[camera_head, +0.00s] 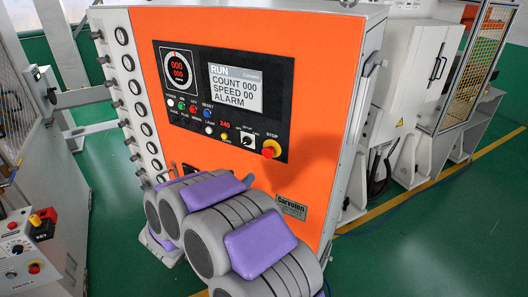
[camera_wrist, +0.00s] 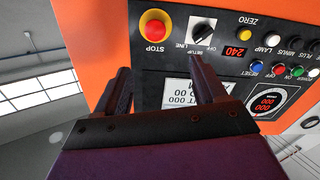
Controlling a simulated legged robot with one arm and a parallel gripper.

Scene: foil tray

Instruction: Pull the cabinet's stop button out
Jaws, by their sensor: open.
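The orange cabinet (camera_head: 330,90) faces me with a black control panel (camera_head: 270,127). The stop button (camera_head: 271,148) is a red mushroom knob on a yellow base at the panel's lower right. The wrist view is turned over and shows the stop button (camera_wrist: 155,26) near the top. My gripper (camera_wrist: 160,65) is open and empty, its two dark fingers pointing toward the panel. The button appears beyond the fingertips, apart from them. In the head view my grey and purple arm stands in front of the cabinet's lower part; its fingers cannot be made out clearly.
A selector switch (camera_wrist: 202,30) sits close beside the button. The panel's screen (camera_head: 235,88) reads RUN, COUNT 000, SPEED 00, ALARM. Round gauges (camera_head: 134,85) line the cabinet's left side. Another control box (camera_head: 32,240) stands at left. Green floor (camera_head: 440,235) is open at right.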

